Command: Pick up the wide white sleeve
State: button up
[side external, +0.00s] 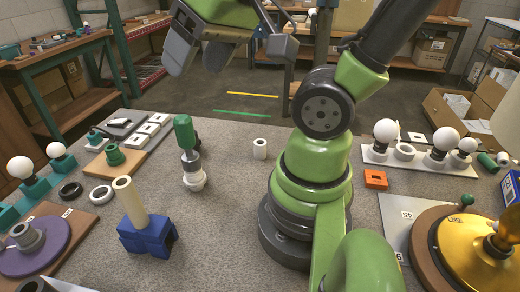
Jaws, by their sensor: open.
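A short white hollow sleeve (260,148) stands upright on the grey table, left of my arm's base. It appears to be the wide white sleeve, and its open top shows. My gripper (231,54) is high at the top of the side external view, partly cut off by the frame edge. Its grey fingers are spread apart with nothing between them. It is well above the table and apart from the sleeve.
A green-handled tool on a white fitting (194,181) stands left of the sleeve. A cream tube (128,196) rises from a blue block (148,237). A white ring (101,194) lies farther left. An orange block (376,179) is right of my base. Table around the sleeve is clear.

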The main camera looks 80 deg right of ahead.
jog(key=w+d+f+g+h, duration=0.1)
jog(key=w+d+f+g, duration=0.1)
jog(key=w+d+f, duration=0.3)
jog(key=m+g, duration=0.1)
jog(key=g, duration=0.3)
send_over(260, 142)
jog(key=f, duration=0.9)
jog(key=a+f, duration=0.1)
jog(key=f, duration=0.4)
jog(key=shift+w+f, duration=0.2)
jog(key=shift+w, duration=0.1)
jog(key=shift+s+d+f, duration=0.1)
jog(key=shift+s+f, duration=0.05)
jog(key=shift+f, duration=0.2)
notch_tip(260, 142, down, 4)
jog(key=shift+f, duration=0.2)
jog(key=shift+s+d+f, duration=0.1)
jog(key=shift+d+f, duration=0.1)
jog(key=shift+f, duration=1.1)
jog(key=shift+s+d+f, duration=0.1)
jog(key=shift+d+f, duration=0.05)
jog(key=shift+f, duration=1.1)
jog(key=shift+c, duration=0.4)
jog(key=c, duration=0.9)
